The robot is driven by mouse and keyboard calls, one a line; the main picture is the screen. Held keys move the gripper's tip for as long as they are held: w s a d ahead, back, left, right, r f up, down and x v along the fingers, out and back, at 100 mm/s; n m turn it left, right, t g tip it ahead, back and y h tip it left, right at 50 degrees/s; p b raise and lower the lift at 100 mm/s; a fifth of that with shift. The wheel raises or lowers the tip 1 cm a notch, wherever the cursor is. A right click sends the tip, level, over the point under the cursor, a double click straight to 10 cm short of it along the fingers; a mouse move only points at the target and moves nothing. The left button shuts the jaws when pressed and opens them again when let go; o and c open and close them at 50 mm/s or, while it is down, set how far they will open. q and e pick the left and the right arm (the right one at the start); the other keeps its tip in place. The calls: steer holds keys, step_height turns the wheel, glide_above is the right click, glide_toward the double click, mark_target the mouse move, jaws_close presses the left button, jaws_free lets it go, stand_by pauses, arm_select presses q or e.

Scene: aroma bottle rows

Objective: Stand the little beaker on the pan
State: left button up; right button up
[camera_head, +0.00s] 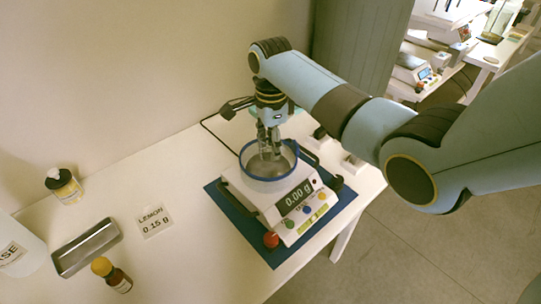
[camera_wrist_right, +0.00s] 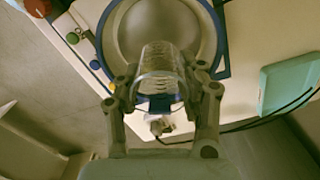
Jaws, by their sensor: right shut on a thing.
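My right gripper (camera_head: 271,138) is shut on the little beaker (camera_head: 265,152), a small clear glass, and points down over the scale. In the right wrist view the beaker (camera_wrist_right: 161,62) sits between the two fingers of the gripper (camera_wrist_right: 162,92). The round grey pan (camera_head: 262,172) lies inside a clear ring with a blue rim (camera_head: 247,176) on the white scale (camera_head: 250,196). The pan (camera_wrist_right: 158,22) also shows beyond the beaker in the right wrist view. I cannot tell whether the beaker's base touches the pan. The display (camera_head: 297,198) reads 0.00 g. My left gripper is out of view.
The scale stands on a blue mat (camera_head: 332,208) near the table's right edge. A label card (camera_head: 153,221) reads LEMON 0.15 g. A metal tray (camera_head: 86,247), an amber bottle (camera_head: 118,280), a black-capped jar (camera_head: 64,186) and a white bottle (camera_head: 20,250) stand at left.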

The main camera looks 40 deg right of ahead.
step_height(320, 180, down, 4)
steer(key=shift+r, duration=0.2)
steer(key=shift+f, duration=0.25)
steer(key=shift+f, duration=0.1)
steer(key=o, duration=1)
steer(key=shift+c, duration=0.2)
step_height(320, 180, up, 12)
steer(key=shift+p, duration=0.45)
